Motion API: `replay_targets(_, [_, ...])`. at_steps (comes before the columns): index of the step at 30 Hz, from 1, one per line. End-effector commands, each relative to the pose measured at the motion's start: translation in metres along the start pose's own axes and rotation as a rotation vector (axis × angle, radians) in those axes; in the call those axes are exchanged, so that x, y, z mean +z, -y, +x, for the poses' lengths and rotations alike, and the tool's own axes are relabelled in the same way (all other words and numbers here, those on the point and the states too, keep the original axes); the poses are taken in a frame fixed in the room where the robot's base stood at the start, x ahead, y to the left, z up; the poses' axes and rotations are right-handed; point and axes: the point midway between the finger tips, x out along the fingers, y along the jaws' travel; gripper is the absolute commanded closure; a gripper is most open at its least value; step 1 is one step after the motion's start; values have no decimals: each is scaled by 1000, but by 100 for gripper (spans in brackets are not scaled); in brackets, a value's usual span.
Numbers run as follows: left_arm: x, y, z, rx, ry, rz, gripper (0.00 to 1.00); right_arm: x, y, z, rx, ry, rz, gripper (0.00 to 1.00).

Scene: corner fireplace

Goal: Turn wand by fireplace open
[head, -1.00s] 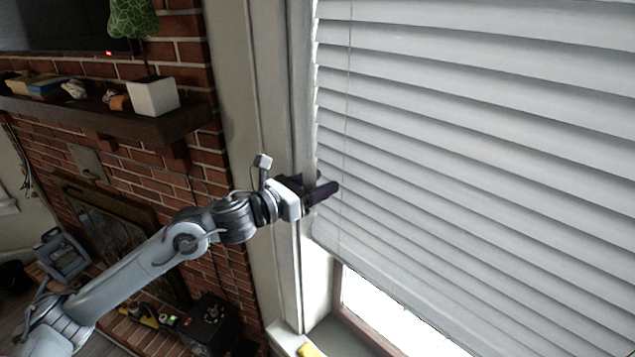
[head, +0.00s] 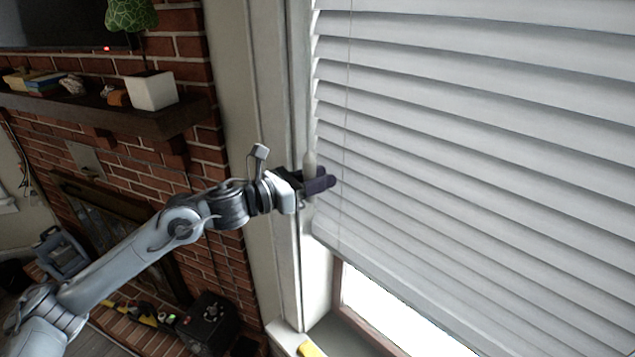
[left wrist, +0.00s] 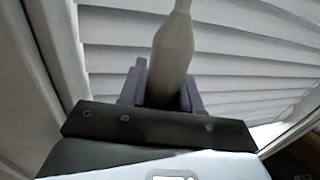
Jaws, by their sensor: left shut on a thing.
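The wand (head: 309,160) is a pale, tapered handle at the left edge of the white blinds (head: 470,150). In the left wrist view the wand (left wrist: 174,50) stands between my two dark fingers, narrowing to a thin neck at the top. My left gripper (head: 318,182) is shut on it, close in front of the blinds. The fingers also show in the left wrist view (left wrist: 162,95), one on each side of the handle. The wand's lower end is hidden by the gripper. My right gripper is not in view.
The window frame (head: 262,120) is close beside my left gripper. A brick fireplace with a dark mantel (head: 110,118) stands to the left, bearing a white pot (head: 152,91) with a plant. A yellow object (head: 311,350) lies on the sill. A thin cord (head: 347,110) hangs before the blinds.

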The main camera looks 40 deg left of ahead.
Motion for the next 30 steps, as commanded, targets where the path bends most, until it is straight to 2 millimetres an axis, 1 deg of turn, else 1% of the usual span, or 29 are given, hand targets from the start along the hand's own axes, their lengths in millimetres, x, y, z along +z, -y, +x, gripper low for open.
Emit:
replay_targets(1, [-3, -1, 0, -31, 1, 3, 98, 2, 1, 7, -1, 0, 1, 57])
replay_targets(3, [-2, 0, 0, -87, 2, 3, 98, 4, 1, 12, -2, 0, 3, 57])
replay_targets(6, [-1, 2, 0, -175, 3, 2, 98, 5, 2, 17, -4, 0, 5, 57])
replay_targets(10, [1, 4, -1, -296, 2, 1, 98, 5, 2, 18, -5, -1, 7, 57])
replay_targets(21, [5, 10, -3, -605, 2, -1, 98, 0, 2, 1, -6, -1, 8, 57])
replay_targets(30, [3, 13, -5, -751, 2, 0, 98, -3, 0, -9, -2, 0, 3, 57])
